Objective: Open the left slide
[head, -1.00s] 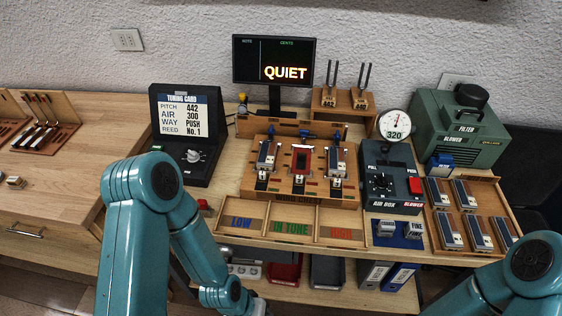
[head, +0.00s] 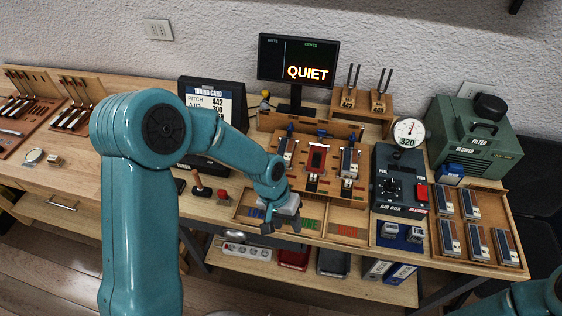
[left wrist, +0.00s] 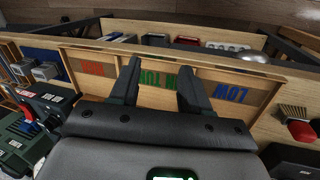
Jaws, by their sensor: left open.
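The wind chest (head: 268,148) stands at the middle of the bench with three reed blocks side by side on it. Small blue pieces stand along its back edge; the left one (head: 290,130) is behind the left reed block (head: 283,152). I cannot tell whether this blue piece is the left slide, or how a slide is set. My left gripper (head: 282,227) is open and empty over the front sorting tray, apart from the chest. In the left wrist view its two fingers (left wrist: 160,72) are spread above the tray's middle section. My right gripper is out of view.
The sorting tray (left wrist: 215,73) has LOW, IN TUNE and high sections. A dark control box with a red switch (head: 421,192) and a pressure gauge (head: 409,132) stands right of the chest. The screen (head: 299,61) reads QUIET.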

